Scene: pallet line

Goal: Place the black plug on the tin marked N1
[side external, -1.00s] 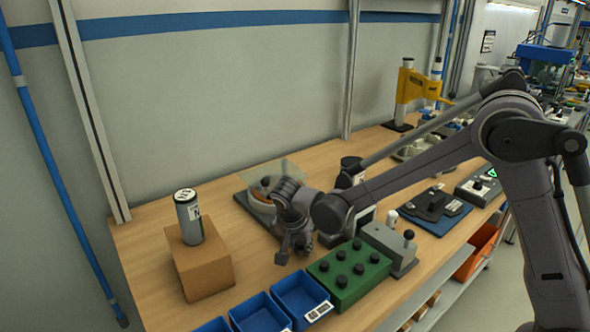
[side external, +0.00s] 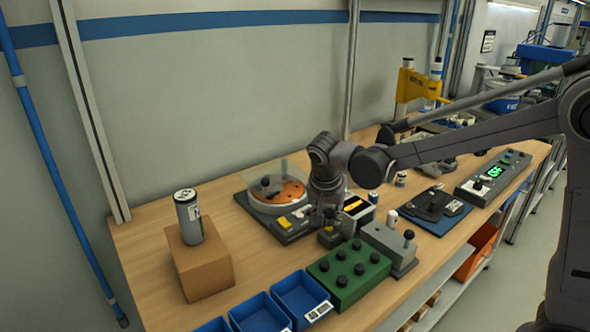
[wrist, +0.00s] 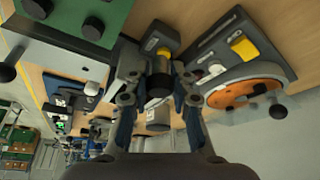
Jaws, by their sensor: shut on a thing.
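The gripper is well to the right of this tin.
A green block with several black knobs (side external: 347,281) and a grey box with a black ball lever (side external: 387,246) stand in front. A turntable unit with an orange disc (side external: 277,191) and clear cover is behind. Blue bins (side external: 300,296) line the front edge. Bare bench lies around the cardboard box.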

